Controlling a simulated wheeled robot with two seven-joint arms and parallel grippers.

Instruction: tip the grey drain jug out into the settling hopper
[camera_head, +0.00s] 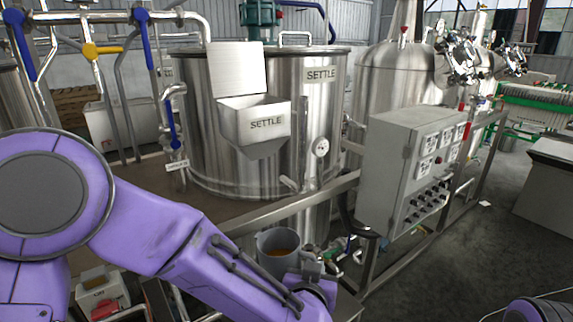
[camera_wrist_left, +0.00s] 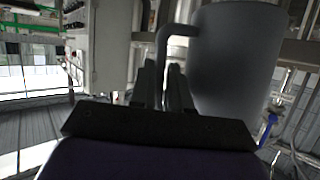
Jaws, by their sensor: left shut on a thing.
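The grey drain jug (camera_head: 269,240) is at the lower middle of the head view, upright, with brownish contents inside. In the left wrist view the jug (camera_wrist_left: 236,60) fills the upper right, its bar handle to the left of the body. My left gripper (camera_head: 314,268) is shut on the jug's handle; its fingers (camera_wrist_left: 164,88) meet the handle in the wrist view. The settling hopper (camera_head: 262,135), a steel box marked SETTLE, is on the front of the large tank, above and beyond the jug. Its lid (camera_head: 237,68) stands raised. My right gripper is out of view.
The SETTLE tank (camera_head: 220,150) stands behind a steel frame rail (camera_head: 290,204). A grey control box (camera_head: 400,165) stands to the right of the jug. Blue-handled pipes (camera_head: 172,125) stand left of the hopper. Open floor shows at the right.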

